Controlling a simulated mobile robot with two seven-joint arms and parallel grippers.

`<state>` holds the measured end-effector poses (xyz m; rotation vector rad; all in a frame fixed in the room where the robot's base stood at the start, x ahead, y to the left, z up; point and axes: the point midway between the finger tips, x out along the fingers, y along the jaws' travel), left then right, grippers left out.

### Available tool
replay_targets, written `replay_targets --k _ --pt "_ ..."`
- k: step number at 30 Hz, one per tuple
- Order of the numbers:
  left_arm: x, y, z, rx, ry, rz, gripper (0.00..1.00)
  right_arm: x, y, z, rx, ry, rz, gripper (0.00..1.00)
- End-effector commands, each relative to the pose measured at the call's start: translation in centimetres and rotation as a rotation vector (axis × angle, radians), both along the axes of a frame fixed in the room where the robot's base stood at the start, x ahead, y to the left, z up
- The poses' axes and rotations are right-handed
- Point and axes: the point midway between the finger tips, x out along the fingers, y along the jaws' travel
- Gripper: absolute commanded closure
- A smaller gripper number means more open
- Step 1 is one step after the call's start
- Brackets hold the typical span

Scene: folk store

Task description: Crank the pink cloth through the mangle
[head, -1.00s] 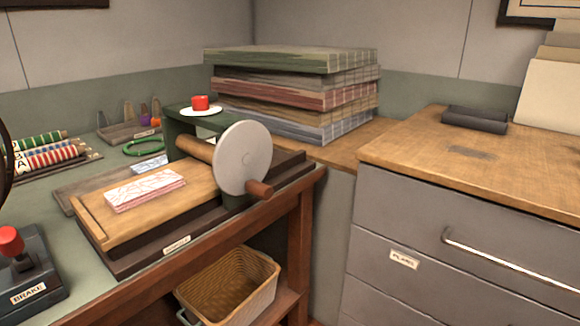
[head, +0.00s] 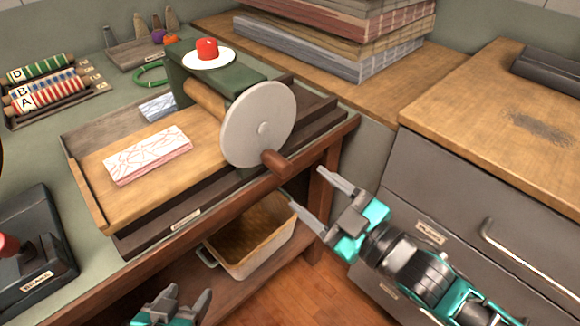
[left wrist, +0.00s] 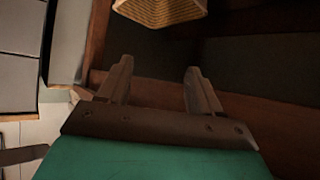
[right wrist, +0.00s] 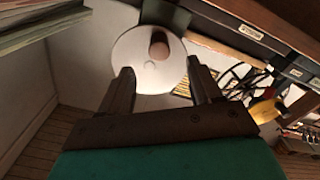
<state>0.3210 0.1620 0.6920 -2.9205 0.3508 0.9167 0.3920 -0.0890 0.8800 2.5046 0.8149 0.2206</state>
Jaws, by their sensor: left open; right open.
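The pink cloth (head: 148,155) lies folded on the wooden board (head: 105,199) of the mangle, left of the wooden roller (head: 205,101). The mangle has a green frame (head: 227,83) and a white crank disc (head: 246,133) with a brown handle (head: 276,163) at its lower right. The disc and handle (right wrist: 159,48) also show in the right wrist view. My right gripper (head: 307,192) is open and empty, below and right of the handle, apart from it. My left gripper (head: 182,291) is open and empty at the bottom edge, in front of the bench.
A red item on a white plate (head: 226,60) sits atop the mangle. A brake lever box (head: 40,262) stands at left. A wicker basket (head: 240,262) sits on the lower shelf. Grey drawers (head: 450,185) stand at right, close to my right arm.

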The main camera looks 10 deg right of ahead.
Motion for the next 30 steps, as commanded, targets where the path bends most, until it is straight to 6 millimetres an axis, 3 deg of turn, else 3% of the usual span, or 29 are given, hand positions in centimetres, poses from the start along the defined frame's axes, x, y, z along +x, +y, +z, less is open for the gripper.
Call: replay_targets --k 22,30 --pt "1.2 -1.3 -0.7 -0.023 -0.024 -0.022 0.35 7.4 5.4 -0.1 0.002 -0.002 -0.001 0.36" --pt "1.1 -1.3 0.2 -0.024 -0.022 -0.022 0.35 7.3 5.3 0.1 0.001 0.003 -0.001 0.36"
